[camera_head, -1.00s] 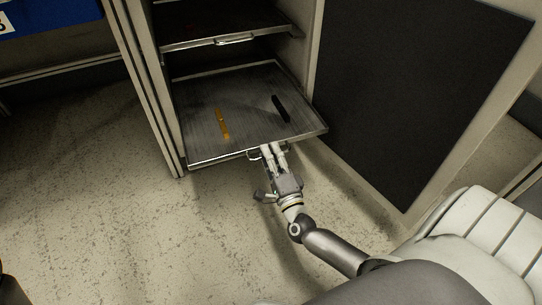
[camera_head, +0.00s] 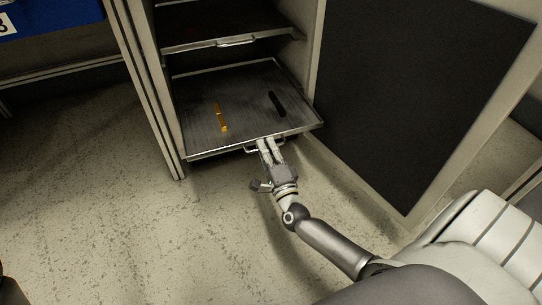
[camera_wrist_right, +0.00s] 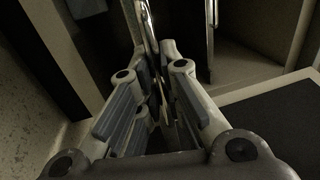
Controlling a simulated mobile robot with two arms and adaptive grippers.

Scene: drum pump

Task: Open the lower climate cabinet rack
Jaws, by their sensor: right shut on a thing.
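The lower rack (camera_head: 200,98) is a flat metal tray inside the open climate cabinet (camera_head: 140,80), with its front part sticking out past the cabinet's front. A metal handle (camera_head: 249,150) is at the middle of its front edge. My right gripper (camera_head: 264,144) is shut on this handle, coming from the front. In the right wrist view, the fingers (camera_wrist_right: 160,75) close around a shiny bar (camera_wrist_right: 147,25). The fingers hide part of the handle. My left gripper is not recognisable in any view.
An orange strip (camera_head: 221,118) and a black strip (camera_head: 277,104) lie on the lower rack. An upper rack (camera_head: 200,44) with its own handle sits above. The cabinet door (camera_head: 410,90) stands open at the right. The floor (camera_head: 110,220) in front is clear at left.

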